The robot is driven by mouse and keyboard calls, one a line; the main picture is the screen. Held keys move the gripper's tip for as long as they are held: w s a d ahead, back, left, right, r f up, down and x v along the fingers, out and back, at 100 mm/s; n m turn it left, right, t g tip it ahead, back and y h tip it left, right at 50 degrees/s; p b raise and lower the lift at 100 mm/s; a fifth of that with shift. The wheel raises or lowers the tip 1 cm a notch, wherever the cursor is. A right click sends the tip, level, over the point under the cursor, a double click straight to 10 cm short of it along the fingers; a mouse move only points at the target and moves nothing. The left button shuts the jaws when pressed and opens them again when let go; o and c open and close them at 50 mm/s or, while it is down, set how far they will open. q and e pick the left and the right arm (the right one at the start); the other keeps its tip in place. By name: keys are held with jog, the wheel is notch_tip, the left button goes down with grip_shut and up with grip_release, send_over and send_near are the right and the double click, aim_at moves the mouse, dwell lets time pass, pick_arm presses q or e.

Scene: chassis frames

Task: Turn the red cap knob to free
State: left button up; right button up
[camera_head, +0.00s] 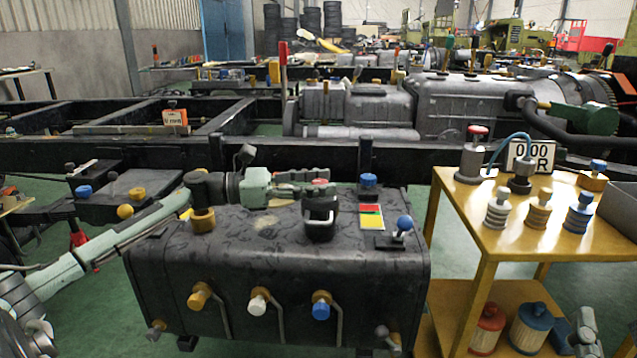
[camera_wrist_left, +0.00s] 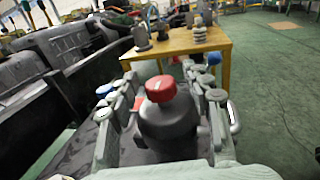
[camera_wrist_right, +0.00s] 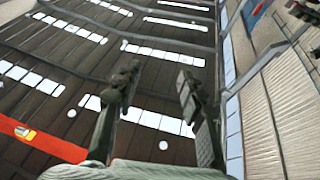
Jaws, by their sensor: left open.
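The red cap knob (camera_head: 320,182) sits on a dark housing (camera_head: 321,216) on top of the black tank (camera_head: 265,240). In the left wrist view the red cap (camera_wrist_left: 160,89) tops a thick dark cylinder (camera_wrist_left: 168,125). My left gripper (camera_head: 312,182) reaches in from the left, low over the tank top. Its fingers (camera_wrist_left: 160,80) are open, one on each side of the knob, with visible gaps; I see no contact. My right gripper (camera_wrist_right: 155,88) is open and empty in its wrist view, pointing up at the roof.
A colour label (camera_head: 371,217), a blue-ball lever (camera_head: 404,224) and a blue knob (camera_head: 369,181) are right of the housing. Several valves line the tank's front. A yellow table (camera_head: 525,235) with parts stands right.

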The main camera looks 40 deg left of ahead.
pick_arm(q)
grip_shut()
jog(key=shift+r, duration=0.1)
